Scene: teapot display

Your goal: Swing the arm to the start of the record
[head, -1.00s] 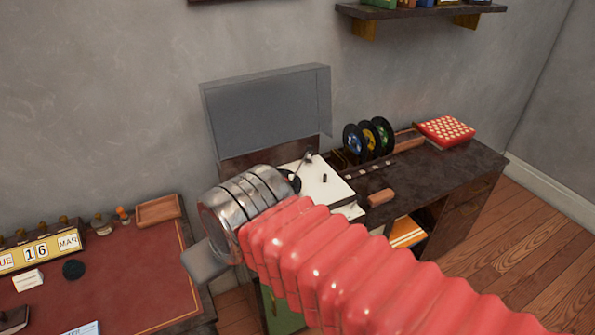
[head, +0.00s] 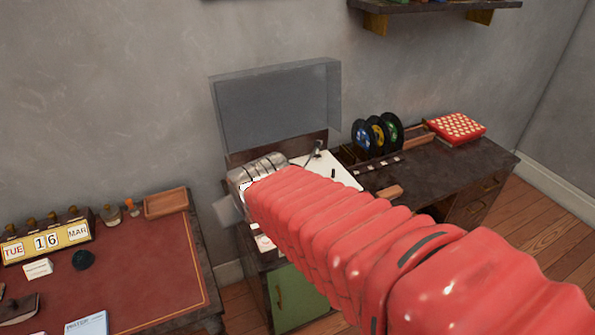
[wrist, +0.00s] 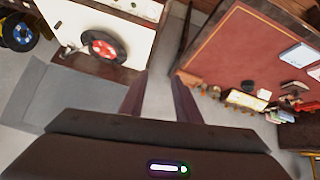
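The record player's white deck (head: 345,178) stands on the dark cabinet, partly hidden behind my arm. Its tonearm (head: 313,152) shows near the back of the deck. In the wrist view, the deck (wrist: 118,12) is at the upper left, with a black record with a red label (wrist: 103,47) on it. The tonearm's base (wrist: 68,50) appears left of the record. My gripper (wrist: 161,82) points down with its two fingers apart and nothing between them. It is beside the player, over the gap towards the desk, apart from the tonearm. My arm hides the fingers in the head view.
The clear lid (head: 277,105) stands open behind the deck. Several upright records (head: 377,133) and a red patterned box (head: 457,128) are on the cabinet to the right. The red-topped desk (head: 130,270) with a calendar (head: 46,242) is at the left.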

